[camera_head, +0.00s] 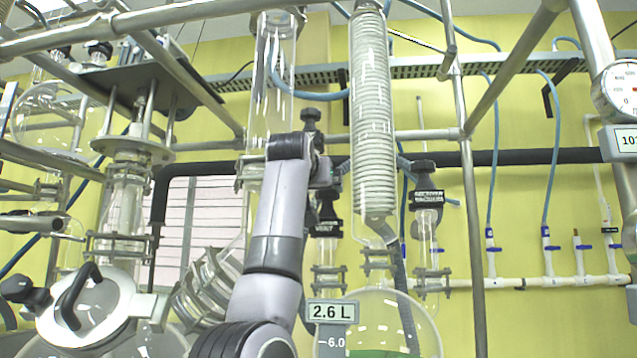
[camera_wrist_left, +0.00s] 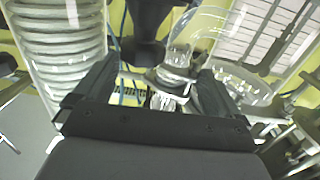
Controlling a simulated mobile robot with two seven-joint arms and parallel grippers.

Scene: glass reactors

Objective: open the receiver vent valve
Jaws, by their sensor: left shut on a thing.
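The receiver vent valve (camera_head: 325,229) is a glass valve with a black label and a black handle, above the receiver flask (camera_head: 405,312). My left arm reaches up from the bottom, and my left gripper (camera_head: 326,172) is at the handle, partly hidden by my own wrist. In the left wrist view a dark handle (camera_wrist_left: 146,25) stands beyond and between the fingers of my left gripper (camera_wrist_left: 152,88). The gripper is shut on the valve handle; the exact contact is hard to see. How far the valve is turned cannot be told. My right gripper is not in view.
The receiver vacuum valve (camera_head: 428,199) stands to the right. A coiled condenser (camera_head: 372,110) rises between the two valves, close to my left gripper. Metal frame rods (camera_head: 465,180) and glass parts crowd the space. A display (camera_head: 332,311) reads 2.6 L.

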